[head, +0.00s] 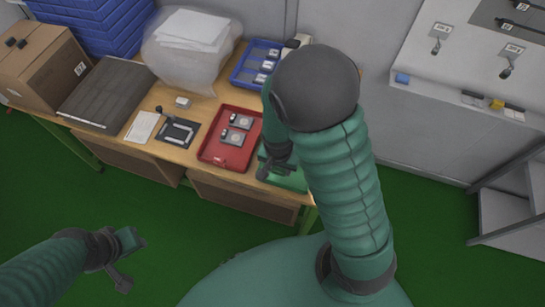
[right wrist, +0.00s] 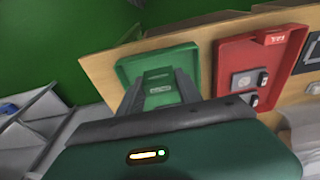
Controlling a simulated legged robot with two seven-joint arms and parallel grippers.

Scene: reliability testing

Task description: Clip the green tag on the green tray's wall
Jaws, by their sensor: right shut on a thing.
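The green tray (head: 291,181) sits at the table's right front corner, largely hidden by my right arm in the head view. In the right wrist view the green tray (right wrist: 187,55) shows beyond the fingers. My right gripper (head: 276,168) is shut on the green tag (right wrist: 159,86), which has small pale lettering. The tag overlaps the tray in that view; I cannot tell whether they touch. My left gripper (head: 130,260) is open and empty, low over the green floor, away from the table.
The red tray (head: 217,158) stands just left of the green one, holding small devices; a red tag (right wrist: 274,39) is on its wall. A blue tray (head: 241,78) is farther back. A dark pad (head: 178,132), a bag (head: 190,62) and a carton (head: 42,65) fill the table's left.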

